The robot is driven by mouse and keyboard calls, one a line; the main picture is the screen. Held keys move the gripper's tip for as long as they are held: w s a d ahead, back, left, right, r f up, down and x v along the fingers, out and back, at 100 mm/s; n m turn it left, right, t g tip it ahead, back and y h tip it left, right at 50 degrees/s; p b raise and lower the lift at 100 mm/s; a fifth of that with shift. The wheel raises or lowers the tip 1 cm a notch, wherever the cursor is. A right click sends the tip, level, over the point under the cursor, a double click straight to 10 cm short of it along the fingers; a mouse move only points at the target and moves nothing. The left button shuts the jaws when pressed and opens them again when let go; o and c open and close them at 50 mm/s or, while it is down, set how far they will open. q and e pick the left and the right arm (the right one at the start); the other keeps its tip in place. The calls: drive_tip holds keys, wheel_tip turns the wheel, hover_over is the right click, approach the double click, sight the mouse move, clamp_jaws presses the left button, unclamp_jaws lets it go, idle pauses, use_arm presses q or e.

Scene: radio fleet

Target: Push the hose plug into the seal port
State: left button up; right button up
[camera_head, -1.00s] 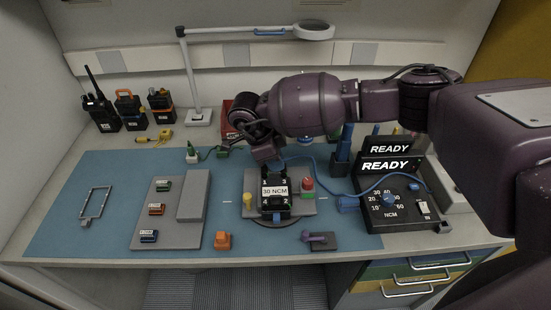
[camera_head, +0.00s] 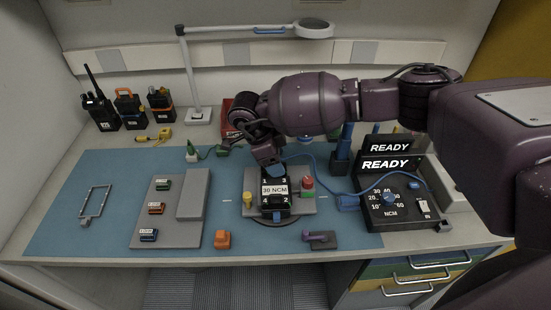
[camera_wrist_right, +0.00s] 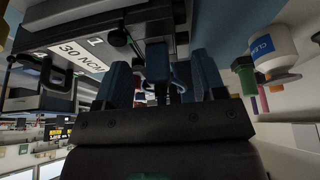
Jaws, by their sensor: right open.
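A black radio (camera_head: 275,190) with a "30 NCM" label stands in a grey fixture (camera_head: 308,206) in the middle of the mat. My right gripper (camera_head: 272,168) is open, pointing down at the radio's back edge. In the right wrist view its two blue-grey fingers (camera_wrist_right: 162,82) stand apart, close to the radio (camera_wrist_right: 85,45). A dark blue block (camera_wrist_right: 157,60) shows between them; I cannot tell whether it is the hose plug. A blue hose or cable (camera_head: 312,163) runs from beside the gripper toward the controller. The seal port is not discernible. My left gripper is out of view.
The controller (camera_head: 395,208) with "READY" screens stands right of the fixture. A yellow knob (camera_head: 247,201) and a red-topped post (camera_head: 307,186) flank the radio. A grey parts tray (camera_head: 178,238) lies left.

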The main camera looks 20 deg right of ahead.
drive_tip(key=shift+o, duration=0.7)
drive_tip(key=shift+r, duration=0.1)
drive_tip(key=shift+r+p, duration=0.75)
drive_tip(key=shift+r, duration=0.75)
drive_tip(key=shift+r+p, duration=0.5)
drive_tip(key=shift+r, duration=0.45)
drive_tip(key=shift+s+f, duration=0.1)
